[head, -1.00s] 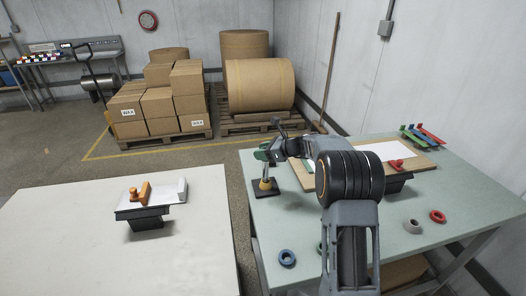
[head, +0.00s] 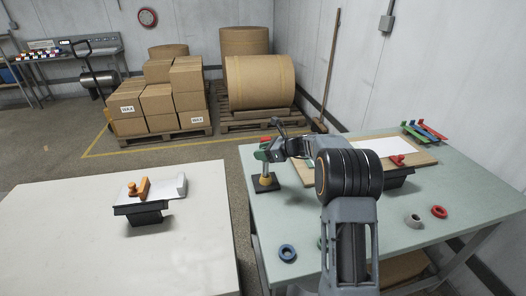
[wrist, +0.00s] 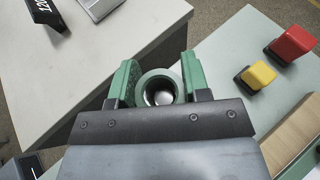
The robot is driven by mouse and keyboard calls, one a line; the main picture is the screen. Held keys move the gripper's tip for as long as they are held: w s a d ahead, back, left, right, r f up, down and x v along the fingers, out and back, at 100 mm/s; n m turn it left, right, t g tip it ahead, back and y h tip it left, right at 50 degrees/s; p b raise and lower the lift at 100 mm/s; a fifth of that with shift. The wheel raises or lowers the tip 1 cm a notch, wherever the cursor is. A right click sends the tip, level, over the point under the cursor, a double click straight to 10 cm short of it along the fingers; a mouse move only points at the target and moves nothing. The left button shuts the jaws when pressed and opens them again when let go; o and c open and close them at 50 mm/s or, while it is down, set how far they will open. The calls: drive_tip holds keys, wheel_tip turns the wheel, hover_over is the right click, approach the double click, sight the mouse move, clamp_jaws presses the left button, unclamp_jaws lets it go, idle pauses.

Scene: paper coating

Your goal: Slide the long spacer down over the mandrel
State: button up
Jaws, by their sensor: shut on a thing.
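My gripper (wrist: 160,88) has green fingers shut on a grey-green tube, the long spacer (wrist: 145,78), seen end-on in the wrist view. A bright metal end, likely the mandrel's tip (wrist: 163,98), shows inside its bore. In the head view, my gripper (head: 263,155) is over the mandrel stand. The stand has a black base (head: 265,187) and a yellow collar (head: 265,179). A pale upright part shows between fingers and collar; I cannot tell whether it is spacer or mandrel. How far the spacer surrounds the mandrel is hidden.
Red (wrist: 293,43) and yellow (wrist: 258,75) blocks stand close by on the green table. A wooden board (head: 425,158) lies right of the stand. Blue (head: 287,253), grey (head: 413,220) and red (head: 439,211) rings lie nearer. A white table (head: 60,240) is left, across a gap.

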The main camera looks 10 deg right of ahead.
drive_tip(key=shift+f, duration=0.4)
drive_tip(key=o, duration=1)
drive_tip(key=shift+o, duration=0.2)
drive_tip(key=b+v, duration=0.1)
drive_tip(key=v, duration=1.3)
drive_tip(key=shift+a, duration=0.1)
